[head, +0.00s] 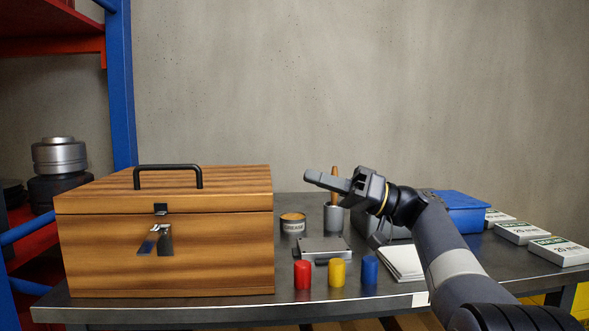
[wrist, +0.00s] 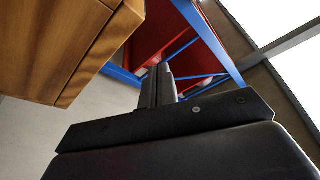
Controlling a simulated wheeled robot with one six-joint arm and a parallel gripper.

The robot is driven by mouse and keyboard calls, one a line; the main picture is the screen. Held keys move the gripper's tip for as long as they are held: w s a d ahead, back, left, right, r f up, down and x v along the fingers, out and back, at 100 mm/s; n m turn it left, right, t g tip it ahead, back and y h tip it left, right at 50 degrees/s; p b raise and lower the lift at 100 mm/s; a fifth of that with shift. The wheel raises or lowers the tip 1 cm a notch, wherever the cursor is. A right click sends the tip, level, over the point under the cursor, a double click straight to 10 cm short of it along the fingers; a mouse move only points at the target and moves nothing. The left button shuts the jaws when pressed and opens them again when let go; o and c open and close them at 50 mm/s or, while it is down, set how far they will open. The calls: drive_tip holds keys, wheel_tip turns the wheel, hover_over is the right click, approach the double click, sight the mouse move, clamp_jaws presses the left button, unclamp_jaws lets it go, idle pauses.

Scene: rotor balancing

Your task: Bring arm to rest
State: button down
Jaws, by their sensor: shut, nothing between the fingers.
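My gripper (head: 314,178) is in the air above the table (head: 240,311), right of the wooden box and pointing left. Its fingers are shut and empty. In the wrist view the closed fingers (wrist: 156,86) show from close by. My arm reaches up from the lower right of the head view. The wooden box (head: 165,240) stands on the left of the table with its lid down. It also shows at the upper left of the wrist view (wrist: 50,45), apart from the fingers.
Red (head: 302,275), yellow (head: 337,272) and blue (head: 370,270) cylinders stand near the front edge. Behind them are a grey device (head: 325,249), a tin (head: 292,224) and a grey cup (head: 334,217). A blue bin (head: 464,215) and white boxes (head: 558,251) are right. A blue-red rack (head: 120,90) stands left.

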drive_tip(key=shift+w+v, duration=0.1)
drive_tip(key=shift+v, duration=0.65)
drive_tip(key=shift+w+v, duration=0.15)
drive_tip(key=shift+v, duration=0.55)
drive_tip(key=a+b, duration=0.3)
drive_tip(key=a, duration=0.6)
drive_tip(key=shift+s+a+f, duration=0.2)
drive_tip(key=shift+a+f, duration=0.05)
drive_tip(key=shift+f+b, duration=0.1)
drive_tip(key=shift+b, duration=0.2)
